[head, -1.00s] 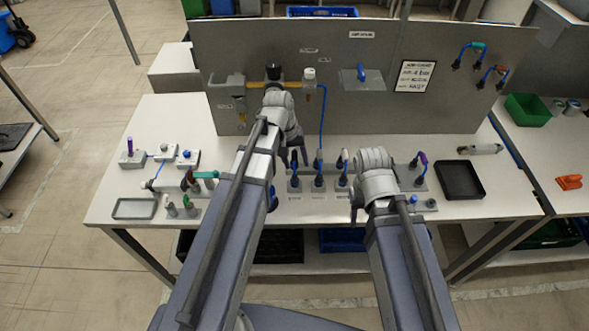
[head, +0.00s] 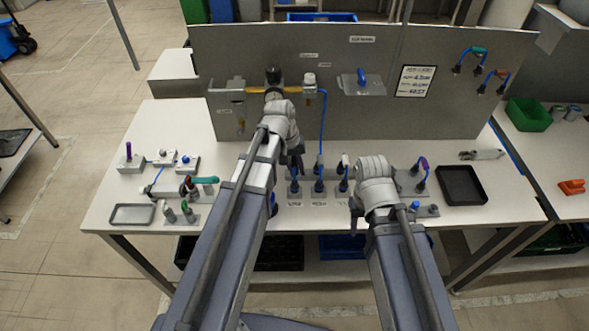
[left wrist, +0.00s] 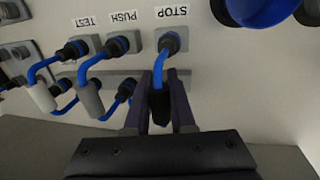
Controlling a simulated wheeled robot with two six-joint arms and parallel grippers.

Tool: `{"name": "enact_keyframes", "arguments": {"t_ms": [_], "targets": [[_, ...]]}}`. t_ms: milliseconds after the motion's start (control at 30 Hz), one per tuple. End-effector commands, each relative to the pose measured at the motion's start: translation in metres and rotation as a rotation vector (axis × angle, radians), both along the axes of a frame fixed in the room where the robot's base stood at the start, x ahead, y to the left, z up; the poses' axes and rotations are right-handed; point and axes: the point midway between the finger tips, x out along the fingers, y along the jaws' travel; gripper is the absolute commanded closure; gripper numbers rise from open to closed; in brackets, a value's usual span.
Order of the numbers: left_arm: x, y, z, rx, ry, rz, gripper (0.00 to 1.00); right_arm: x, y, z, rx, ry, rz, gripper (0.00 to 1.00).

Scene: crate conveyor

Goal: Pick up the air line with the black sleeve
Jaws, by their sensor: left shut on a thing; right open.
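The air line with the black sleeve (left wrist: 160,105) is a short blue hose running from a black fitting in the socket labelled STOP (left wrist: 172,42). My left gripper (left wrist: 160,100) is shut on the black sleeve, with one finger on each side of it. In the head view my left gripper (head: 291,160) is over the leftmost of the front sockets (head: 294,188), and its wrist hides most of the sleeve. My right gripper (head: 355,212) is open and empty at the right of the sockets, its fingers partly hidden by its own wrist.
Two blue lines with pale grey sleeves (left wrist: 90,98) loop beside the held one, at PUSH and TEST. A grey panel (head: 440,110) stands behind. A black tray (head: 461,186) is at the right, a grey tray (head: 132,214) at the left.

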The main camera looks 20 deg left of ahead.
Motion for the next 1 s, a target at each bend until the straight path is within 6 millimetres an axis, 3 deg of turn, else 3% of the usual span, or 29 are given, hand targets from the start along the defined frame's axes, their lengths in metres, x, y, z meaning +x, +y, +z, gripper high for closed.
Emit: {"name": "enact_keyframes", "arguments": {"t_ms": [567, 1000], "targets": [[0.0, 0.0, 0.009, 0.0, 0.0, 0.0, 1.0, 0.0, 0.0, 0.009, 0.0, 0.0, 0.0, 0.5], [0.0, 0.0, 0.067, 0.0, 0.0, 0.0, 1.0, 0.0, 0.0, 0.067, 0.0, 0.0, 0.001, 0.5]]}}
